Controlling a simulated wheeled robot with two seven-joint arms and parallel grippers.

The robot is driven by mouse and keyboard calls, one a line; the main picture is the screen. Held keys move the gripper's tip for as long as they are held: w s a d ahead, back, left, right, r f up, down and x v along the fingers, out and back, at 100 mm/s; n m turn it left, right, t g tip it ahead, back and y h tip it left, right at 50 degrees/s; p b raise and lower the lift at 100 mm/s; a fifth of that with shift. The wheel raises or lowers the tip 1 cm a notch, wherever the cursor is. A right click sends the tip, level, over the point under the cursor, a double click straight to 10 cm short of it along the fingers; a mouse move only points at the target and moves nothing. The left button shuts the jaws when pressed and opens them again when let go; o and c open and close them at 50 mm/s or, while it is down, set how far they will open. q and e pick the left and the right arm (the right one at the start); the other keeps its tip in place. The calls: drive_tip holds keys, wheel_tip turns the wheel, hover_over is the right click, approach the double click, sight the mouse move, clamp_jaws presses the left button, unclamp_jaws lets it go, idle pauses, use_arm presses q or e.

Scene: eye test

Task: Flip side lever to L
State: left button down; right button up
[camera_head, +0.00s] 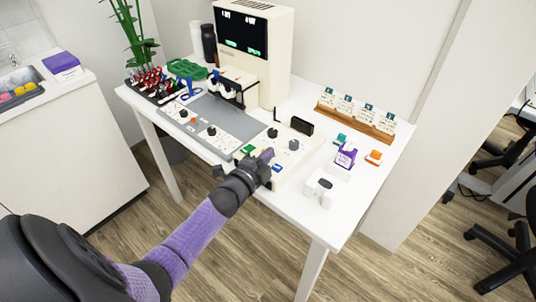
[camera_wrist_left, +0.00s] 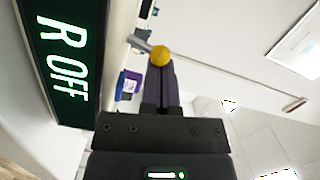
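The side lever shows in the left wrist view as a short grey rod with a yellow ball knob (camera_wrist_left: 160,55). A dark display (camera_wrist_left: 65,60) beside it reads "R OFF" in pale green letters. My left gripper (camera_wrist_left: 165,75) has its purple fingers close together, with the knob at their tips; whether they touch it I cannot tell. In the head view my left gripper (camera_head: 267,156) is over the front edge of the cream control panel (camera_head: 291,161). I cannot make out the lever there. My right gripper is not in view.
The white table (camera_head: 335,215) also holds a grey panel (camera_head: 222,119) with knobs, a tall cream machine (camera_head: 280,60), a wooden card rack (camera_head: 357,119), a purple-and-white box (camera_head: 345,157) and an orange block (camera_head: 374,157). The table's front right is mostly clear.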

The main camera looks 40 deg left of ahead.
use_arm(q)
drive_tip(key=shift+a+r+n, duration=0.1)
drive_tip(key=shift+a+n, duration=0.05)
drive_tip(key=shift+n, duration=0.25)
drive_tip(key=shift+p, duration=0.35)
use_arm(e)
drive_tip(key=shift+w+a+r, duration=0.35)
use_arm(q)
drive_tip(key=shift+a+r+n+p, duration=0.1)
drive_tip(key=shift+a+n+p, duration=0.1)
drive_tip(key=shift+n, duration=0.35)
drive_tip(key=shift+a+r+n+p, duration=0.1)
drive_tip(key=shift+a+n+p, duration=0.1)
drive_tip(key=shift+n, duration=0.35)
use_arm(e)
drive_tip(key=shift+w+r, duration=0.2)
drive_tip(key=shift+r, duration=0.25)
